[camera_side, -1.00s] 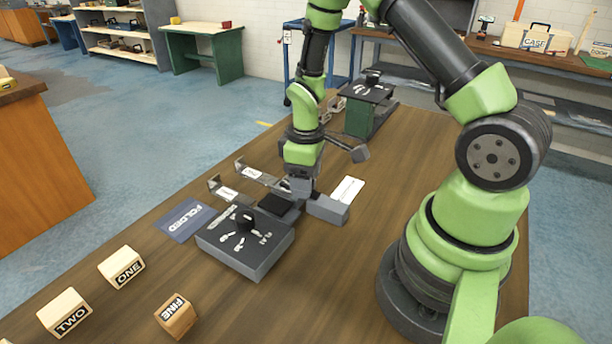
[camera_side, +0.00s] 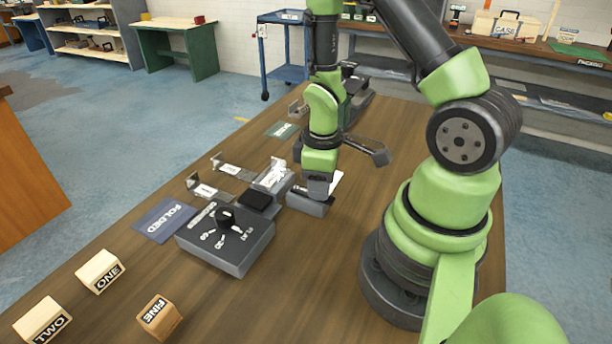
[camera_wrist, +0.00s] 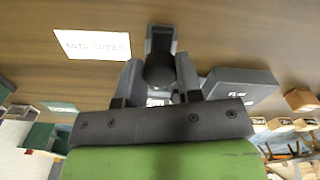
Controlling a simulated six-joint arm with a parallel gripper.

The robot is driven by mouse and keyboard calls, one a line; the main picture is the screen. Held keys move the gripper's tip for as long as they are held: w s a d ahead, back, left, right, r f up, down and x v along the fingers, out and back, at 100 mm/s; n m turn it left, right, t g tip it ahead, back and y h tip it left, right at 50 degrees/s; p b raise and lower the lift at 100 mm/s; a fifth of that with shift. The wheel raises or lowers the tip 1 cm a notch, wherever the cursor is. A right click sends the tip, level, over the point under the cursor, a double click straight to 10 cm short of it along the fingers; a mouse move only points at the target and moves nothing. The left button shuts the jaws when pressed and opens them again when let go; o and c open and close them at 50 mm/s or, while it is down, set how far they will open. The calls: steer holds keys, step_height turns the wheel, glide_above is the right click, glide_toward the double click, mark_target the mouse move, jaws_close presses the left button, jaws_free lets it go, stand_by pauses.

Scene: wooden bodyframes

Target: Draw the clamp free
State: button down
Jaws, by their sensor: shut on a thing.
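My gripper (camera_side: 317,192) points down at the grey block (camera_side: 304,205) on the bench, right of the dial unit. In the wrist view my gripper (camera_wrist: 157,92) has its two fingers closed around a dark, rounded part, which I take to be the clamp (camera_wrist: 159,72). The grey block (camera_wrist: 160,38) extends beyond the fingertips there. In the side view the held part is hidden by the gripper.
A blue FOLDED mat (camera_side: 166,221) and wooden blocks ONE (camera_side: 99,272), TWO (camera_side: 42,318) and FINE (camera_side: 158,316) lie at the left. Metal brackets (camera_side: 232,171) are behind the unit. A white card (camera_wrist: 92,43) lies beside the gripper.

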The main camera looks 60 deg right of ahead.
steer(key=shift+s, duration=0.3)
steer(key=c, duration=0.8)
jaws_free()
steer(key=shift+w, duration=0.1)
steer(key=shift+r, duration=0.5)
step_height(320, 180, up, 9)
